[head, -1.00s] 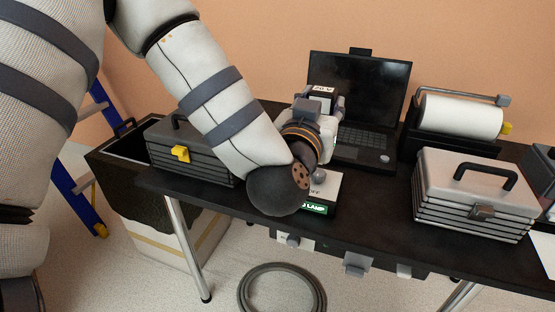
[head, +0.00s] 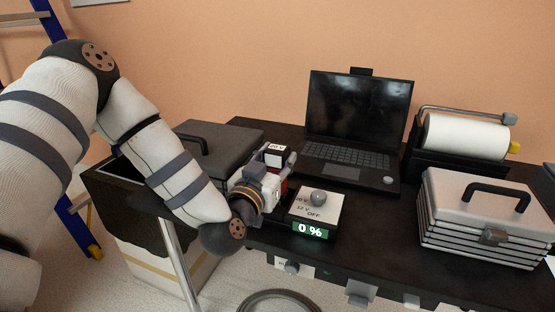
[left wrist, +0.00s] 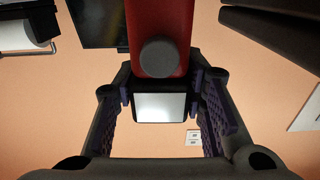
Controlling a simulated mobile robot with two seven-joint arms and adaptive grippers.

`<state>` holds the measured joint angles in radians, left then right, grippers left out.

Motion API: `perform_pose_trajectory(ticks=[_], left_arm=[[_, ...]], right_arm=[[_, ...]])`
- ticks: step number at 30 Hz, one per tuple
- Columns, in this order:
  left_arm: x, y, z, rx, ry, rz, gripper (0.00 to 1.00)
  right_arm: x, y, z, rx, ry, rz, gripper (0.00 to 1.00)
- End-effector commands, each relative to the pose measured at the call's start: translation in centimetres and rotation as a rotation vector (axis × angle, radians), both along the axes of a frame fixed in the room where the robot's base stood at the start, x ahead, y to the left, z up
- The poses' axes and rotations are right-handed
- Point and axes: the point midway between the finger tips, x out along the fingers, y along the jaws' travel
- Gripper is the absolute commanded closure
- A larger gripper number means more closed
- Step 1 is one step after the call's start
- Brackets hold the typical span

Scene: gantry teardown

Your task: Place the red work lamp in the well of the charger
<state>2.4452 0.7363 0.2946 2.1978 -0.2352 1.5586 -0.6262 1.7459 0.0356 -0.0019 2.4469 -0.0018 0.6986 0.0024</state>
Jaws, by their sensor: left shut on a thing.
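The charger (head: 315,208) sits at the table's front edge, with a dial marked 20 V, 12 V and OFF and a lit green display reading 0 %. My left gripper (head: 272,167) is just left of the dial box, shut on the red work lamp (head: 284,187). In the head view the lamp is mostly hidden by the gripper; a 20 V label shows above it. In the left wrist view the lamp's red body (left wrist: 160,20) has a dark round knob, and a pale face sits between the fingers. I cannot tell whether the lamp is in the well. My right gripper is out of view.
An open laptop (head: 358,110) stands behind the charger. A grey toolbox (head: 480,215) and a paper roll (head: 465,137) are on the right. A dark grey case (head: 220,142) lies behind my left arm. Bare black tabletop (head: 375,225) shows right of the charger.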

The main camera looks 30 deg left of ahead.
Motion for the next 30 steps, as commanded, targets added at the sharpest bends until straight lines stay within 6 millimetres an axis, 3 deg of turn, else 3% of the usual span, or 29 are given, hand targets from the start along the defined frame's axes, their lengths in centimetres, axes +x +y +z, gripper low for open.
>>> perform_pose_trajectory(ticks=[1, 2, 4, 5, 16, 27, 30], left_arm=[[0.0, 0.0, -0.2, 0.000, 0.000, 0.000, 1.00], [0.0, 0.0, -0.3, 0.000, 0.002, 0.000, 0.60], [0.0, 0.0, -0.2, 0.000, 0.001, 0.000, 0.44], [0.0, 0.0, -0.2, 0.000, 0.001, 0.000, 0.42], [-0.4, -0.1, 0.2, 0.001, 0.001, -0.001, 0.42], [-9.3, -2.3, 0.2, -0.001, 0.005, -0.003, 0.42], [-10.5, -2.5, 0.7, -0.001, -0.004, -0.002, 0.42]], right_arm=[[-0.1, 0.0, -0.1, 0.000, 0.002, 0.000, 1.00], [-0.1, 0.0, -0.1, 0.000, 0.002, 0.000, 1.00], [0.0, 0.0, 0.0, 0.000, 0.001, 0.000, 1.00], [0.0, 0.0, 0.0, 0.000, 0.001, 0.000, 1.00], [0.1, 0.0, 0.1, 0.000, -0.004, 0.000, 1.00], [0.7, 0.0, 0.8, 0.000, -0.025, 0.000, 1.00], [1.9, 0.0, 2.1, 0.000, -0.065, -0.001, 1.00]])
